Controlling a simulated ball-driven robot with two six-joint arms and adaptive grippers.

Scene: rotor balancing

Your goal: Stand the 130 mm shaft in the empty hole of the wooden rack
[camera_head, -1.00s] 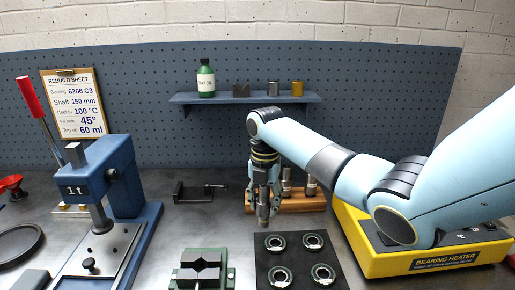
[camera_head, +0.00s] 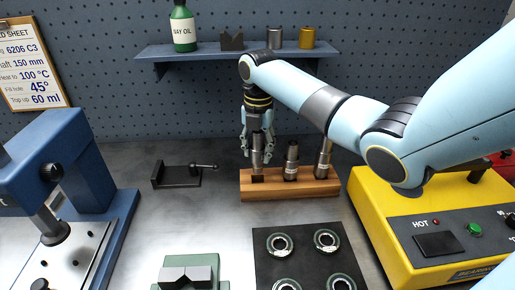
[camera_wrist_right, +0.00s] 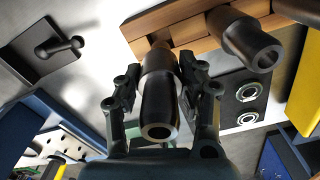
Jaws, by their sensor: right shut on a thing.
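The wooden rack (camera_head: 312,190) stands on the bench, with two grey metal shafts, a middle one (camera_head: 291,163) and a right one (camera_head: 324,158), standing in it. My right gripper (camera_head: 257,158) is shut on another grey shaft (camera_head: 257,150), held upright over the left end of the rack. A dark spot at the shaft's lower end hides whether it is in the hole or just above it. In the right wrist view the held shaft (camera_wrist_right: 158,105) sits between both fingers, its far end close to the rack (camera_wrist_right: 190,35). My left gripper is out of view.
The yellow bearing heater (camera_head: 385,215) stands right of the rack, under my right arm. A dark mat (camera_head: 303,257) with several bearings lies in front. A small black holder (camera_head: 178,178) lies left, and a blue press (camera_head: 75,160) further left. Bench between them is bare.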

